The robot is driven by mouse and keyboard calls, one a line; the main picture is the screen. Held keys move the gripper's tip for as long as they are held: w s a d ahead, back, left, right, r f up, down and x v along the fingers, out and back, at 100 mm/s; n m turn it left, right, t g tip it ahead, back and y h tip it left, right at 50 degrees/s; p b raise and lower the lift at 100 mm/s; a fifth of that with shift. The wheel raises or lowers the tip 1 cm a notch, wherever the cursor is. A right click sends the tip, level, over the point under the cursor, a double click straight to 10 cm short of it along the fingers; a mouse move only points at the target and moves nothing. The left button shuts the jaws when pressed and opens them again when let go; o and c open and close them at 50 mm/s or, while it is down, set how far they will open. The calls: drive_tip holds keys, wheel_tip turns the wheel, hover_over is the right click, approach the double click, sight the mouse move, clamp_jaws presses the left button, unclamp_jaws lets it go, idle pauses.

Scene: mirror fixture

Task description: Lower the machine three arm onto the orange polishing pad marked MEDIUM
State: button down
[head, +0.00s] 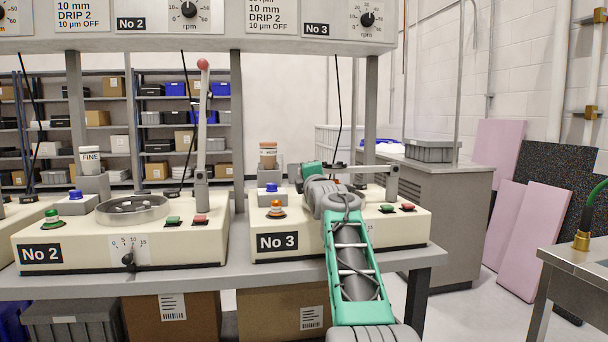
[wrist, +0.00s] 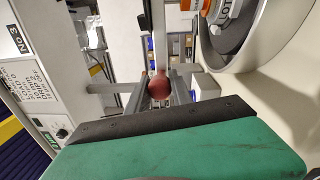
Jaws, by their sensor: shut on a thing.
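The machine three arm (head: 360,168) is a light grey bar lying about level from its post (head: 393,185) on the cream No 3 machine (head: 340,240). In the wrist view its red ball knob (wrist: 159,87) sits between the fingertips of my gripper (wrist: 158,95), which is shut on it. In the head view my gripper (head: 312,170) is at the left end of the bar, and my arm covers much of the machine top. A round dish (wrist: 207,55) shows in the wrist view; whether the bar touches a pad cannot be told.
Machine No 2 (head: 120,235) stands to the left with its own arm (head: 202,120) raised upright. A brownish cup (head: 268,152) stands on a block behind machine No 3. An overhead control panel (head: 210,28) and grey posts frame the bench (head: 200,282).

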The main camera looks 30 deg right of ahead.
drive_tip(key=c, duration=1.4)
unclamp_jaws()
drive_tip(key=shift+s+d, duration=0.15)
drive_tip(key=shift+d, duration=0.3)
drive_tip(key=shift+o, duration=1.3)
drive_tip(key=shift+a, duration=0.4)
drive_tip(key=v, duration=0.7)
drive_tip(key=shift+s, duration=0.25)
drive_tip(key=shift+a, duration=0.1)
